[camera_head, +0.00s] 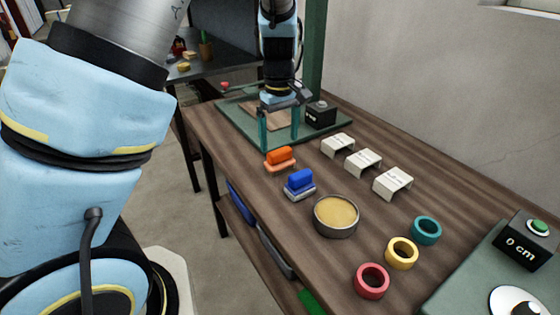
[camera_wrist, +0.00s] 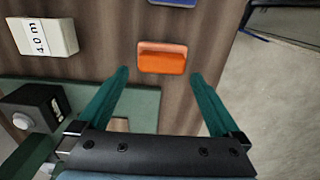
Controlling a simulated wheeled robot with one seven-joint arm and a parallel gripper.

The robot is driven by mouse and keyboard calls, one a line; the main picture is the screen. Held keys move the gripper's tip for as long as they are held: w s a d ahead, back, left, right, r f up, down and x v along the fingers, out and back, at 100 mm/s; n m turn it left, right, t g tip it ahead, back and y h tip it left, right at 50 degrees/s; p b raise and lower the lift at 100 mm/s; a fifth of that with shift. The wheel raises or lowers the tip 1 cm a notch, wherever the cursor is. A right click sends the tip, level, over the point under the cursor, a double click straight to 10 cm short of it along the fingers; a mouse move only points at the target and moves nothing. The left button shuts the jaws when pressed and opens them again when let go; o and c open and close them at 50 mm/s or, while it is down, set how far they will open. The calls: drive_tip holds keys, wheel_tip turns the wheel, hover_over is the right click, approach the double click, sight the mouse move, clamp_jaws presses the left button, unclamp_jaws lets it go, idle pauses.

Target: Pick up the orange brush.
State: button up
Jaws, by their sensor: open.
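The orange brush (camera_head: 280,158) lies on the wooden table near its left edge, with an orange block-like top over a paler base. In the wrist view the orange brush (camera_wrist: 162,57) lies just beyond the fingertips, roughly centred between them. My gripper (camera_head: 280,146) points down over the front edge of the green mat, behind the brush. Its two teal fingers are apart and empty, and in the wrist view my gripper (camera_wrist: 158,73) shows a wide gap. I cannot tell the exact height of the fingertips above the table.
A blue brush (camera_head: 299,184) lies in front of the orange one. White bracket-shaped blocks (camera_head: 362,161) stand to the right. A round tin (camera_head: 336,215) and coloured rings (camera_head: 402,253) are nearer. A black box (camera_head: 320,116) sits on the green mat (camera_head: 228,113) beside my gripper.

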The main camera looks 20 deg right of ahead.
sight(279, 150)
wheel_tip(279, 150, down, 4)
drive_tip(key=shift+a+f+p, duration=0.15)
drive_tip(key=shift+p, duration=0.15)
drive_tip(key=shift+c, duration=0.2)
drive_tip(key=c, duration=1.3)
wheel_tip(279, 150, up, 10)
drive_tip(key=shift+r+b, duration=0.1)
drive_tip(key=shift+b, duration=0.4)
